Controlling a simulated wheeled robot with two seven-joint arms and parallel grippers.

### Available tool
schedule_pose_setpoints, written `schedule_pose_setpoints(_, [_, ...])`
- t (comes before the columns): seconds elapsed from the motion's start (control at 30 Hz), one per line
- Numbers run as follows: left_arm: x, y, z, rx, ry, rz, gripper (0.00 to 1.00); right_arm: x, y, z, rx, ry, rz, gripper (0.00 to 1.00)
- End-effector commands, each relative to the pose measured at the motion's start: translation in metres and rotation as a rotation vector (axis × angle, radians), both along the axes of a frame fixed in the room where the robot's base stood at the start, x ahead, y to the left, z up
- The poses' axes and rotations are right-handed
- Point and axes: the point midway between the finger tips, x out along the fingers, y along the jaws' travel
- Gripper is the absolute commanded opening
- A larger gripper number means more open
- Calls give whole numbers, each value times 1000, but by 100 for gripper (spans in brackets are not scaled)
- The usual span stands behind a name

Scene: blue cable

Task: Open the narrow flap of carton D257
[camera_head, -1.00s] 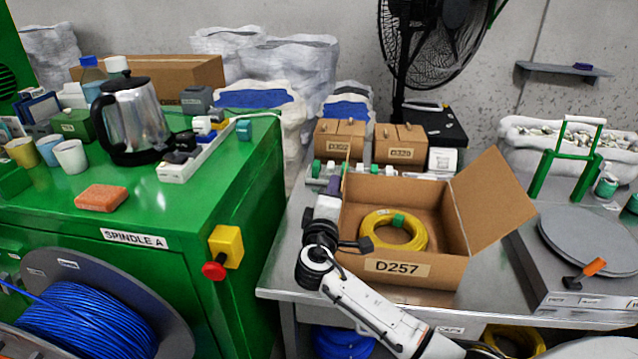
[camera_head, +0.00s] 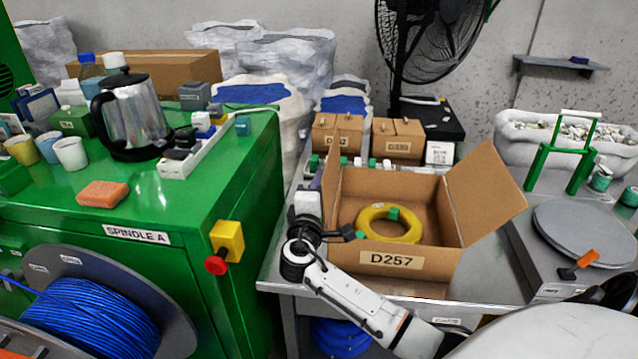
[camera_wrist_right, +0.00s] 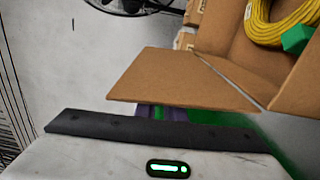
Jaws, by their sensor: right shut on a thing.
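Carton D257 (camera_head: 445,262) is a brown box on the grey table, its top open, with a coil of yellow cable (camera_head: 408,234) inside. Its right flap (camera_head: 487,192) stands open, tilted outward. Its left narrow flap (camera_head: 331,172) stands up, leaning slightly outward; it fills the middle of the right wrist view (camera_wrist_right: 175,80). My right gripper (camera_head: 317,180) is at the carton's left side, shut on this narrow flap. Its purple fingers (camera_wrist_right: 163,113) are partly hidden behind the flap in the wrist view. My left gripper is not in view.
The green spindle cabinet (camera_head: 160,205) stands close on the left. Two small cartons (camera_head: 337,135) (camera_head: 397,140) sit behind D257. A grey machine with a round plate (camera_head: 585,232) is on the right. A narrow gap separates cabinet and table.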

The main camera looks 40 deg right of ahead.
Motion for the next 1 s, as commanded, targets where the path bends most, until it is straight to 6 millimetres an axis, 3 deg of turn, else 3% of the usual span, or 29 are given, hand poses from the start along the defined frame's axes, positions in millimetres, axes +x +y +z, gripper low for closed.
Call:
schedule_pose_setpoints(0.17, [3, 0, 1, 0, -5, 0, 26, 0, 4, -7, 12, 7, 8, 0])
schedule_pose_setpoints(0.2, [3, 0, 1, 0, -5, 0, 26, 0, 4, -7, 12, 8, 8, 11])
schedule_pose_setpoints(0.3, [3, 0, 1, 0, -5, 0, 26, 0, 4, -7, 12, 8, 7, 28])
schedule_pose_setpoints(0.67, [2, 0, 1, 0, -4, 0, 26, -2, 5, -4, 6, 4, 4, 28])
schedule_pose_setpoints(1.0, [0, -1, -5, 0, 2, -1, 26, -40, 51, -7, 10, 6, 6, 28])
